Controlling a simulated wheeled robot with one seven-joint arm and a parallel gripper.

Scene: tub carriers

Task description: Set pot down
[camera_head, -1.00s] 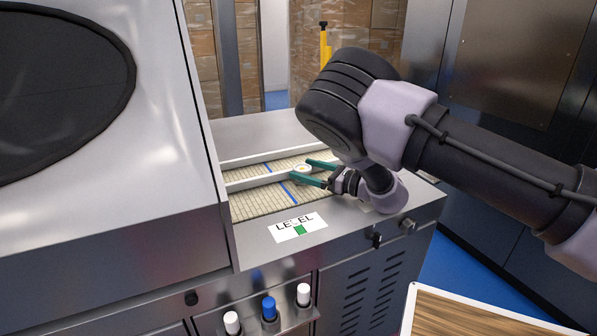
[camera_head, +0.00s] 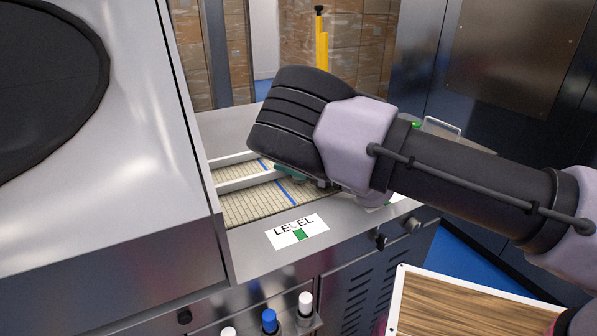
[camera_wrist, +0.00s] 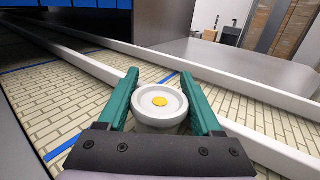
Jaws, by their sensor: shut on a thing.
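The pot (camera_wrist: 160,105) is a small round white vessel with a yellow spot in its middle, seen in the wrist view. My gripper (camera_wrist: 162,88) has its two green fingers on either side of the pot and is shut on it. The pot is over the belt (camera_wrist: 40,105), between or close to the white guide rails; whether its base touches the belt is hidden. In the head view, my arm hides the pot, and only part of a green finger (camera_head: 290,173) shows above the belt (camera_head: 250,203).
White rails (camera_head: 245,182) run along the belt, with a blue line (camera_head: 285,192) across it. A LEVEL label (camera_head: 297,231) lies on the steel front. A large machine housing (camera_head: 120,160) stands at left. A wood-topped tray (camera_head: 460,308) is at lower right.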

